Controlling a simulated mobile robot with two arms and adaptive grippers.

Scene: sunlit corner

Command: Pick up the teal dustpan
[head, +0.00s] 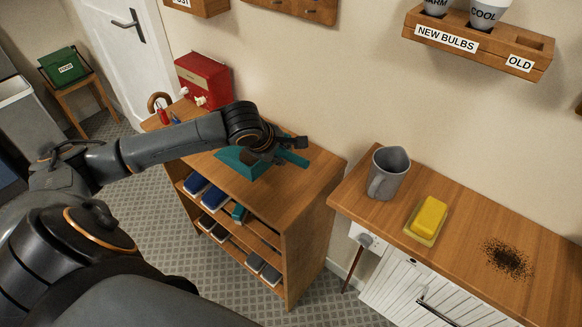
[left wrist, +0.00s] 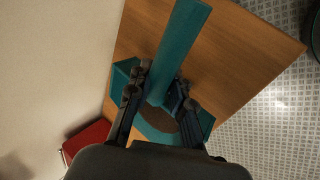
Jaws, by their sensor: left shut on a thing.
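The teal dustpan (head: 241,160) is at the top of the wooden shoe cabinet (head: 318,169), partly hidden by my left gripper. In the left wrist view, the dustpan's long flat handle (left wrist: 178,45) runs up between the two fingers, and parts of its pan (left wrist: 124,72) show on both sides. My left gripper (head: 284,150) is shut on the dustpan near the base of its handle; it also shows in the left wrist view (left wrist: 160,95). I cannot tell whether the pan touches the cabinet top. My right gripper is not in view.
A red box (head: 204,78) stands at the cabinet top's back left. To the right, a counter (head: 455,215) holds a grey mug (head: 388,172), a yellow sponge (head: 429,217) on a dish and a dark spill of grains (head: 507,258).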

